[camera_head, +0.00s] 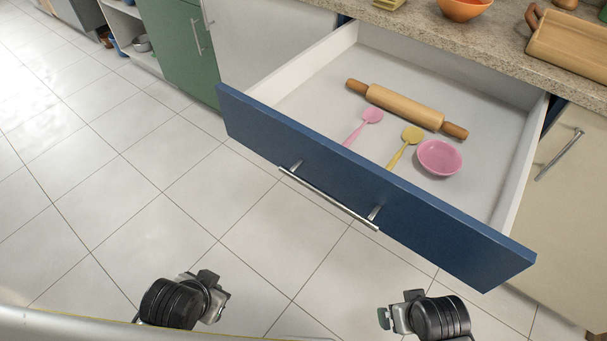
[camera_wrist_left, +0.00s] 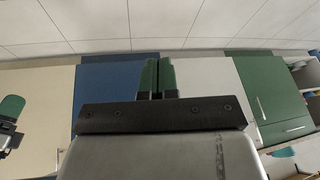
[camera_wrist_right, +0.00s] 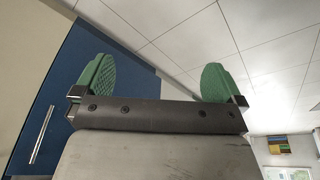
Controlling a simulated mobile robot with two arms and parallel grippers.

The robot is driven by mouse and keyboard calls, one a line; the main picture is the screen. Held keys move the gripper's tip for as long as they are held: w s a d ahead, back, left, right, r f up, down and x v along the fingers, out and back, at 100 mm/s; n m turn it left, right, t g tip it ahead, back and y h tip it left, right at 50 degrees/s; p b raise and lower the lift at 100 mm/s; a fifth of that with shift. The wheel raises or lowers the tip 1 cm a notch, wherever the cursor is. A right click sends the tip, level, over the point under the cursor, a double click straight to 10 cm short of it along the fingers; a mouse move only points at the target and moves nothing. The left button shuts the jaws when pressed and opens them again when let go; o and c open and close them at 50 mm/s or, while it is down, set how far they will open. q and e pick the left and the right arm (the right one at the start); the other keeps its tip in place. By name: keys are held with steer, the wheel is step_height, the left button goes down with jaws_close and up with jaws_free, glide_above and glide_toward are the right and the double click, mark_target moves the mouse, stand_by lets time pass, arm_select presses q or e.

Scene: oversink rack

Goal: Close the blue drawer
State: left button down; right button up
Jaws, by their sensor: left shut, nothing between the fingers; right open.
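The blue drawer (camera_head: 360,180) is pulled far out from under the counter, with its silver bar handle (camera_head: 328,199) on the front. My right gripper (camera_head: 398,305) is open and empty, apart from the drawer front. The right wrist view shows the blue front (camera_wrist_right: 78,90) at the left.
The tiled floor (camera_head: 110,170) in front and left is clear.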

steer(key=s+f+g+p, duration=0.1)
steer(key=s+f+p, duration=0.4)
steer(key=f+p, duration=0.55)
arm_select(q)
steer(key=d+r+m+t+h+p, duration=0.3)
steer(key=d+r+m+h+p, duration=0.15)
steer(key=r+m, duration=0.6)
steer(key=d+r+m+t+h+p, duration=0.35)
steer(key=d+r+m+p, duration=0.2)
steer(key=r+m, duration=0.5)
steer(key=w+r+p+x, duration=0.1)
steer(key=r+x, duration=0.1)
steer(key=x, duration=1.1)
steer(key=shift+w+n+y, duration=0.3)
arm_select(e)
steer(key=s+d+g, duration=0.1)
steer(key=s+d, duration=0.2)
steer(key=s, duration=1.1)
steer(key=shift+f, duration=0.15)
arm_select(q)
steer(key=shift+a, duration=0.1)
arm_select(e)
steer(key=shift+d, duration=0.1)
